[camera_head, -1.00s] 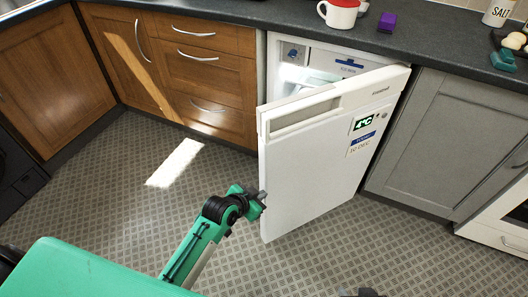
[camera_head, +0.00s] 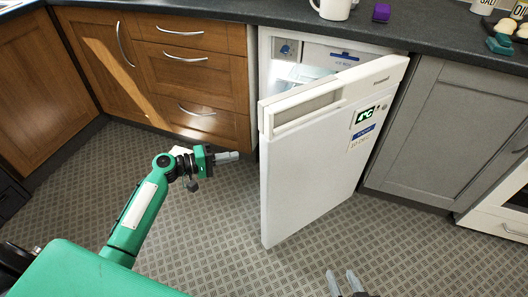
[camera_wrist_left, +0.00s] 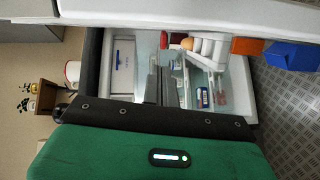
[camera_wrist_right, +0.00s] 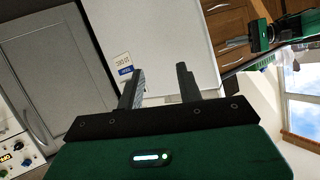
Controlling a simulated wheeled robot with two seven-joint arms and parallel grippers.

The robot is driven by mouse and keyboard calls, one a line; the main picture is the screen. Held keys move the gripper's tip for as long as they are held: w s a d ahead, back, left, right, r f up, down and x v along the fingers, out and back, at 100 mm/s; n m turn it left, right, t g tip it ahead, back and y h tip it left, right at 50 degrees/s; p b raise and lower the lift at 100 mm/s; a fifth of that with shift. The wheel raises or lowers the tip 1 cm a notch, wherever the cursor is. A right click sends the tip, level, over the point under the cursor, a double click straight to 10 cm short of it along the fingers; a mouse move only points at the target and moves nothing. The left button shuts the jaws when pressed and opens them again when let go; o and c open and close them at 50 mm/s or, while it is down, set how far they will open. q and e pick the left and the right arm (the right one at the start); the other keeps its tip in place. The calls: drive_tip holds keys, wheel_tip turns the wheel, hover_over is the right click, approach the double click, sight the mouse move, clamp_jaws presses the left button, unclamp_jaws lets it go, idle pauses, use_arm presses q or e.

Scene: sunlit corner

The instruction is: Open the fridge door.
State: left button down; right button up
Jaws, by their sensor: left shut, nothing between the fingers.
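The white fridge door (camera_head: 312,175) stands ajar, its free edge swung out toward me at the left and its right side near the grey cabinet. Above it part of the lit fridge interior (camera_head: 300,72) shows. My left gripper (camera_head: 236,156) is shut and empty, left of the door's free edge, apart from it in the picture. My right gripper (camera_head: 342,284) is open and empty, low in front of the door. Its spread fingers (camera_wrist_right: 160,88) point toward the door's front (camera_wrist_right: 160,40).
Wooden drawers (camera_head: 190,85) are left of the fridge and a grey cabinet (camera_head: 440,140) is right of it. A dark worktop (camera_head: 430,32) runs above, with a mug (camera_head: 333,8) and a purple block (camera_head: 381,12). The patterned floor (camera_head: 220,225) is clear.

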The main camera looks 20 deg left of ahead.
sight(262, 150)
use_arm(q)
drive_tip(key=shift+n+t+h, duration=0.3)
drive_tip(key=shift+n+h, duration=0.2)
drive_tip(key=shift+n, duration=0.1)
drive_tip(key=shift+w+d+r, duration=0.35)
drive_tip(key=shift+w+d, duration=0.35)
drive_tip(key=shift+d, duration=0.85)
drive_tip(key=shift+w+d+r, duration=0.35)
drive_tip(key=shift+w+d, duration=0.35)
drive_tip(key=shift+d, duration=0.85)
drive_tip(key=shift+w+d+r, duration=0.35)
drive_tip(key=shift+w+d, duration=0.35)
drive_tip(key=shift+d, duration=0.85)
use_arm(e)
drive_tip(key=shift+s+a+r, duration=0.1)
drive_tip(key=shift+a+r, duration=0.15)
drive_tip(key=shift+r, duration=0.1)
